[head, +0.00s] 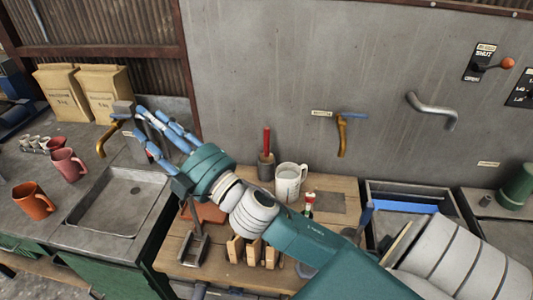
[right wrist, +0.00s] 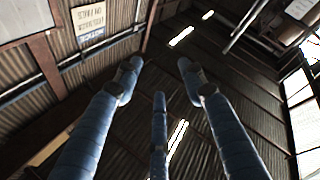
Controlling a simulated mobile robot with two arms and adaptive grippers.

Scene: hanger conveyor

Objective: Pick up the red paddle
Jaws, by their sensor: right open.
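A slim red upright piece (head: 267,141), which I take to be the red paddle, stands in a dark cup (head: 266,168) on the wooden bench; its lower end is hidden in the cup. My right gripper (head: 133,126) is to the left of it, over the sink area, with its blue fingers spread and pointing to the upper left. The right wrist view shows the same open fingers (right wrist: 158,82) with nothing between them, against the roof. My left gripper is not in view.
A white mug (head: 290,181) stands just right of the cup. Wooden blocks (head: 236,250) and a metal stand (head: 195,245) sit nearer. A brass tap (head: 108,136) is beside my fingers. Orange (head: 32,202) and pink (head: 67,165) mugs stand left of the sink (head: 125,205).

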